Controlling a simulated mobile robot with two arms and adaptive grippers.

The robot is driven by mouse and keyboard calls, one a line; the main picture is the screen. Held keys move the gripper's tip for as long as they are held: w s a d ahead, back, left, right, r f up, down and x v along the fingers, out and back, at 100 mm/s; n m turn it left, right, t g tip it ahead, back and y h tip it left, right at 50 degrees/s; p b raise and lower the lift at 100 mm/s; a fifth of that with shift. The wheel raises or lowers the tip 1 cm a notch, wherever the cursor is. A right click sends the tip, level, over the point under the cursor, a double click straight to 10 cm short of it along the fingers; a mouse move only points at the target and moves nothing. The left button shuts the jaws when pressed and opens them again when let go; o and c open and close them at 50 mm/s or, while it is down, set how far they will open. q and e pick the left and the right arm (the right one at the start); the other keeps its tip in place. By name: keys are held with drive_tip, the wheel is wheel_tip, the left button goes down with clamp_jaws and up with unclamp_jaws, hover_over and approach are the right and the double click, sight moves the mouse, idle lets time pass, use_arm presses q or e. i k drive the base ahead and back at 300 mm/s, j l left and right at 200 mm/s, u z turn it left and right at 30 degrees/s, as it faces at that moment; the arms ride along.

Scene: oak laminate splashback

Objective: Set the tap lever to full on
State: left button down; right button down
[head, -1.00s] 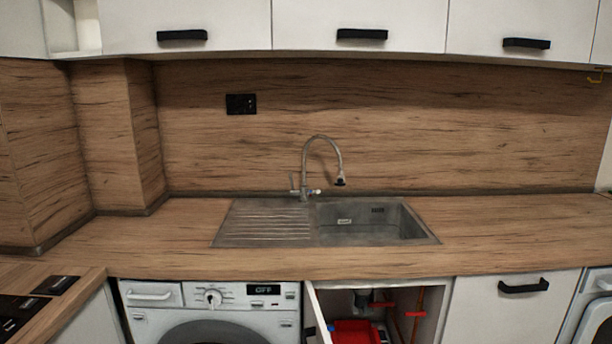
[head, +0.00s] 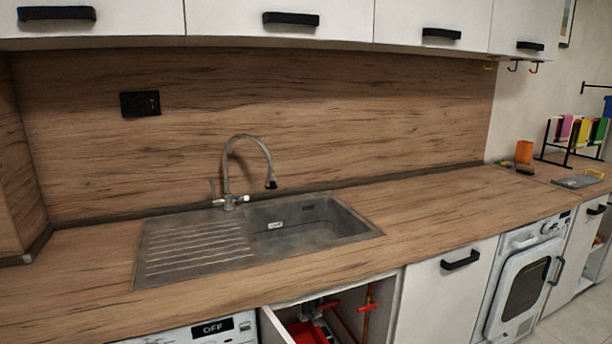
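The tap (head: 227,172) is a grey metal gooseneck standing at the back edge of the sink (head: 350,236), with its black-tipped spout hanging over the basin side. A pale knob (head: 245,199) shows at the right of the base. No water stream is visible from the spout. Neither of my grippers is in the head view.
The wooden counter is clear around the sink. A cupboard door (head: 276,327) below stands open, showing a red item and pipes. A black wall socket (head: 140,104) is behind.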

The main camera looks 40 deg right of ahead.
sight(215, 201)
drive_tip(key=i+j+z, duration=0.1)
drive_tip(key=i+z, duration=0.15)
drive_tip(key=z, duration=0.2)
drive_tip(key=i+j+z, duration=0.2)
drive_tip(key=z, duration=0.3)
drive_tip(key=i+j+z, duration=0.15)
drive_tip(key=z, duration=0.3)
drive_tip(key=i+j+z, duration=0.1)
drive_tip(key=j+z, duration=0.7)
drive_tip(key=z, duration=0.15)
drive_tip(key=i, duration=0.05)
